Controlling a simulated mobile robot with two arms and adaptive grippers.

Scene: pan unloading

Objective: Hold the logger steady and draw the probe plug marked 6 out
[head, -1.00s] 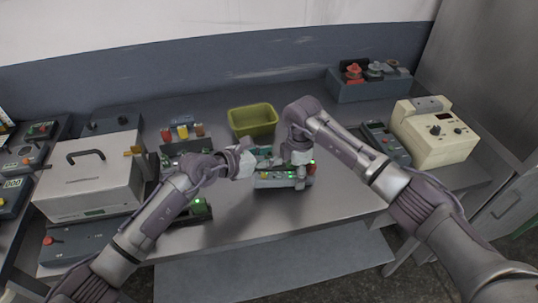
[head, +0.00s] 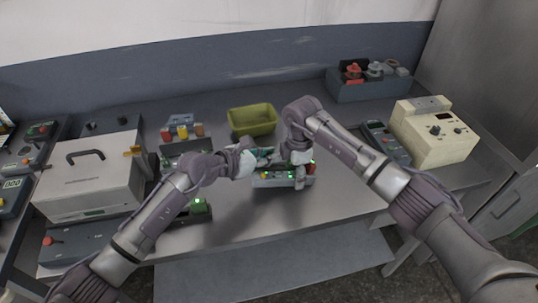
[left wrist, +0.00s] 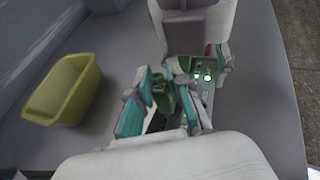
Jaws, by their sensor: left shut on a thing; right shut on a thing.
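The logger (head: 284,182) is a small grey box with coloured parts and green lights on its front, standing mid-table. It shows partly in the left wrist view (left wrist: 204,88). My left gripper (head: 266,155) is at its left back. In the left wrist view its teal fingers (left wrist: 160,108) are shut on a dark green plug (left wrist: 163,101). I cannot read a number on it, nor tell whether it is clear of the logger. My right gripper (head: 299,176) is shut on the logger near its right end, beside a red part (head: 311,169). The hands hide much of the logger's top.
An olive bin (head: 252,120) stands behind the logger. A white case (head: 88,182) is at left, near a dark device with a green light (head: 198,207). A cream instrument (head: 434,135) and a grey box of knobs (head: 370,88) are at right. The table front is clear.

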